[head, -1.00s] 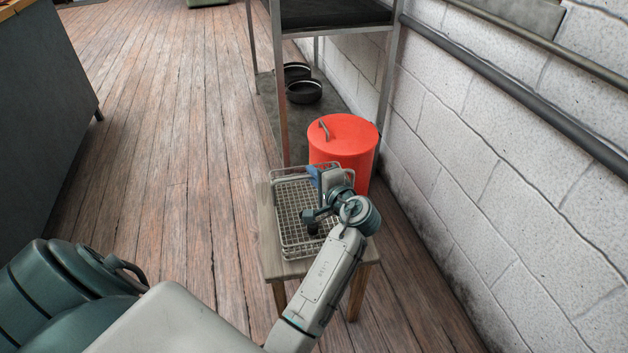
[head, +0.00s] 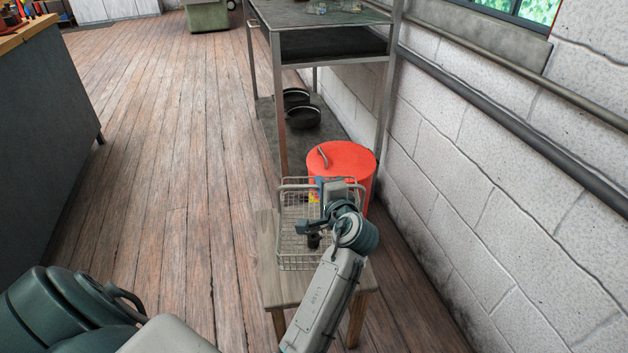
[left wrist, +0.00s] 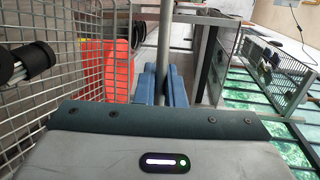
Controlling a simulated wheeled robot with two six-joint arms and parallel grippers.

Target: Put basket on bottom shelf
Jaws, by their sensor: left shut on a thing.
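The wire basket (head: 296,215) is over the small wooden stool (head: 290,285). It seems raised a little above the stool top, though the gap is hard to judge. My left gripper (head: 322,189) is shut on the basket's far rim. In the left wrist view, its blue fingers (left wrist: 163,88) close around a grey bar, with the basket's mesh (left wrist: 55,30) at left. The bottom shelf (head: 270,125) of the metal rack is behind, near floor level. My right gripper is not in view.
A red lidded container (head: 345,160) stands between the stool and the rack, close behind the basket. Black pans (head: 303,116) sit on the bottom shelf. The block wall (head: 480,170) bounds the right side. Open wooden floor (head: 180,190) lies to the left.

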